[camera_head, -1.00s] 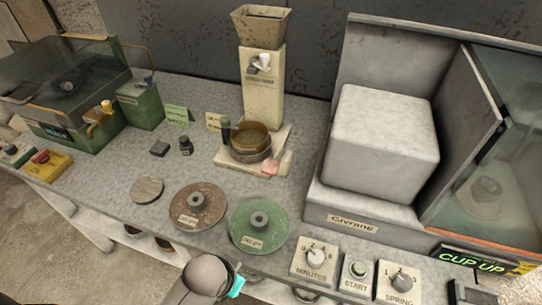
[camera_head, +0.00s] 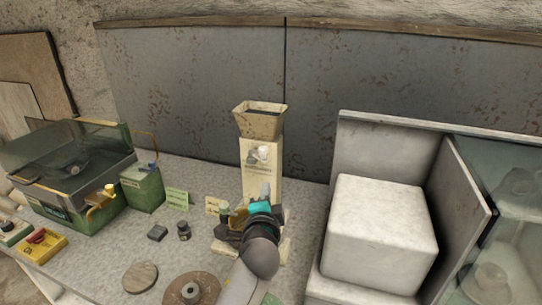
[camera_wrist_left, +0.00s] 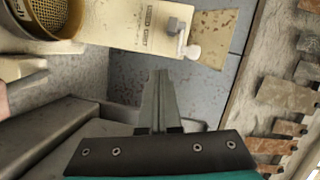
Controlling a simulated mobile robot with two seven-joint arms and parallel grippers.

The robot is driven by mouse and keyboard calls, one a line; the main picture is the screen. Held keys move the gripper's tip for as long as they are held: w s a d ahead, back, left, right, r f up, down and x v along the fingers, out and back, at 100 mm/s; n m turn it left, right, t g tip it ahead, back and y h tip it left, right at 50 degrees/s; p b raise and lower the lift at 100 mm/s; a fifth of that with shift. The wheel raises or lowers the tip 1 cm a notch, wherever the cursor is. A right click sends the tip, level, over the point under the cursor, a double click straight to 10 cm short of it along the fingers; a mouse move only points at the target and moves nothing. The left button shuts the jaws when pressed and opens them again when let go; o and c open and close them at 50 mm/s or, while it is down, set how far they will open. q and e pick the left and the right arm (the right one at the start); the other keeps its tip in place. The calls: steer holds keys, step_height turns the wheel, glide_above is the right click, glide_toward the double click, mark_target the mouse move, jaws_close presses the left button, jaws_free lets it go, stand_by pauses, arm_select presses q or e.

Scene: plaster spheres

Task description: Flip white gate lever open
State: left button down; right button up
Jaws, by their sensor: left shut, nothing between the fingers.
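The white gate lever (camera_head: 263,152) is a small pale knob on the front of the cream hopper tower (camera_head: 262,180), below its flared top. In the left wrist view the lever (camera_wrist_left: 191,51) shows at the end of a grey pivot block, beside the tower's label. My left gripper (camera_head: 265,190) is in front of the tower, a little below the lever and apart from it. In the left wrist view its fingers (camera_wrist_left: 160,75) are together and empty, pointing toward the tower face. My right gripper is not in view.
A sieve pan (camera_wrist_left: 50,12) sits at the tower's foot, partly hidden by my arm in the head view. A large white block (camera_head: 380,235) stands at right. A green machine (camera_head: 75,175) stands at left. Small cards and weights lie on the bench between.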

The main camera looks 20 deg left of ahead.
arm_select(q)
steer(key=w+d+r+m+t+h, duration=0.1)
steer(key=w+d+r+m+t, duration=0.1)
steer(key=w+r+m, duration=0.1)
steer(key=shift+w+d+r, duration=0.3)
steer(key=shift+r, duration=0.55)
steer(key=w+a+b, duration=0.1)
steer(key=w, duration=0.1)
steer(key=w+a, duration=0.1)
steer(key=w, duration=0.2)
steer(key=w+a+b, duration=0.1)
steer(key=w+a, duration=0.1)
steer(key=shift+w+r+b, duration=0.2)
steer(key=shift+b, duration=0.1)
steer(key=shift+s+a+f, duration=0.15)
steer(key=shift+s+a, duration=0.1)
steer(key=shift+s, duration=0.05)
steer(key=shift+p, duration=0.3)
